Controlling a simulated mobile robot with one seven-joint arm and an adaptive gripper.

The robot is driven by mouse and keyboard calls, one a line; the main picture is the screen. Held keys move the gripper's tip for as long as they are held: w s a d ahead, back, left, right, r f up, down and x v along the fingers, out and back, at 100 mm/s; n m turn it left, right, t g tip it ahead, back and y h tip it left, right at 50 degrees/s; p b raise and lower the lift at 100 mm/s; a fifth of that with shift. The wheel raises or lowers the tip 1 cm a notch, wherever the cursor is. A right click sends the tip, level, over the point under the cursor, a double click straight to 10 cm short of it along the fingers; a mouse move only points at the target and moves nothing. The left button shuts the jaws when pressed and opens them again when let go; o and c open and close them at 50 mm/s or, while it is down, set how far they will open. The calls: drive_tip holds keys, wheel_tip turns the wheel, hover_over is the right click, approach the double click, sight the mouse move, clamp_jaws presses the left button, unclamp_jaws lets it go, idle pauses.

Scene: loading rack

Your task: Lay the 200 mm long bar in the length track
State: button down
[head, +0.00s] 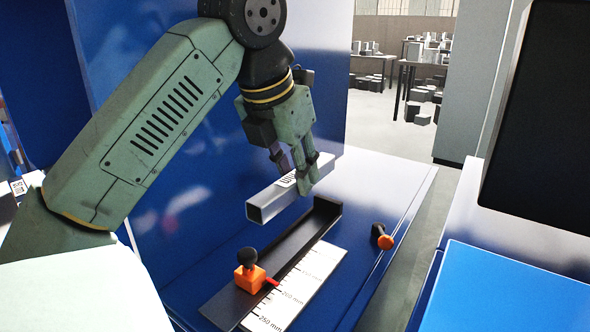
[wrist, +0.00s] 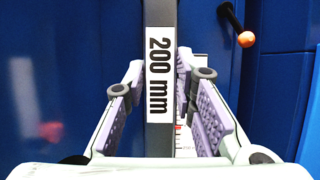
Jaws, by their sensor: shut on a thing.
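My gripper (head: 293,177) is shut on a square hollow metal bar (head: 270,204), which it holds level above the length track. In the wrist view the bar carries a white label (wrist: 160,75) reading 200 mm, and it runs between my fingers (wrist: 160,85). The length track (head: 238,299) is a dark channel with a raised end stop (head: 327,208) at its far end. An orange slider block (head: 249,279) with a black knob sits on the track's near part, its red pointer at the scale. The bar hangs apart from the track, roughly along its direction.
A white millimetre scale (head: 312,275) lies along the track's right side. An orange-tipped black lever (head: 382,238) stands to the right, also in the wrist view (wrist: 245,38). A blue wall rises behind the track. A blue-topped surface (head: 510,295) is at the right.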

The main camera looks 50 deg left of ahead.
sight(279, 186)
drive_tip(key=shift+f+b, duration=2.55)
drive_tip(key=shift+f, duration=0.75)
drive_tip(key=shift+f+b, duration=1.4)
drive_tip(key=shift+f, duration=0.3)
drive_tip(key=c, duration=1.2)
unclamp_jaws()
drive_tip(key=shift+c, duration=0.2)
drive_tip(key=shift+r, duration=0.1)
drive_tip(key=v, duration=0.7)
drive_tip(key=shift+s+r, duration=0.1)
drive_tip(key=shift+r, duration=0.1)
